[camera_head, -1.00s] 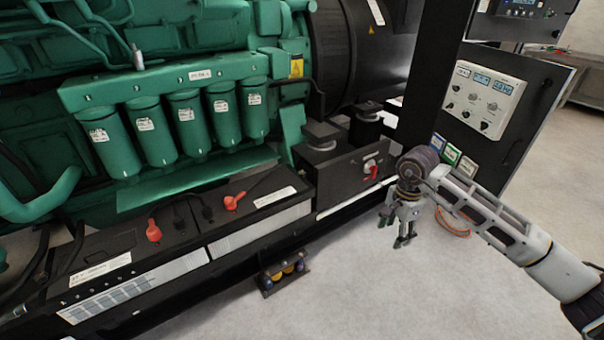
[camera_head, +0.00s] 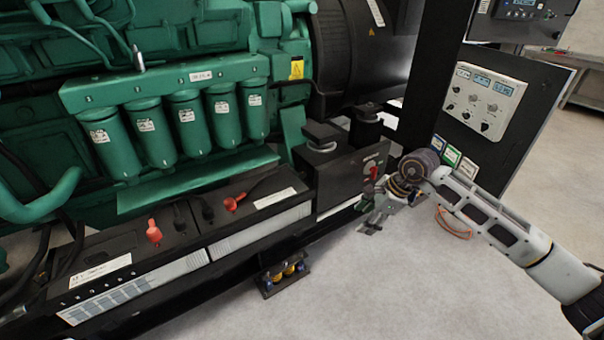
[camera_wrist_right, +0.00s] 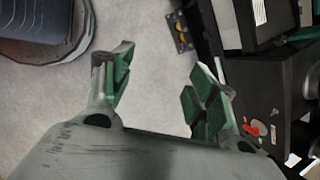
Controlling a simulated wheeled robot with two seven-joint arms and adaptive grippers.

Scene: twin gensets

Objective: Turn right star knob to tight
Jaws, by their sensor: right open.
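My right gripper (camera_head: 371,222) is open and empty in the head view, over the floor just in front of the black box. Its green-padded fingers stand wide apart in the wrist view (camera_wrist_right: 160,88), with only pale floor between them. I cannot clearly pick out a star knob. A red-handled switch (camera_head: 376,172) is on the front of the black box (camera_head: 340,186); a red part (camera_wrist_right: 252,129) also shows at the right of the wrist view, apart from the fingers. A low bracket (camera_head: 284,274) with yellow and dark round parts stands by the frame. My left gripper is not in view.
Batteries (camera_head: 258,229) with red terminal covers lie along the front of the green engine (camera_head: 170,75). A dark control cabinet (camera_head: 500,139) with a pale panel stands behind my right arm. An orange-edged round thing (camera_head: 454,223) is on the floor.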

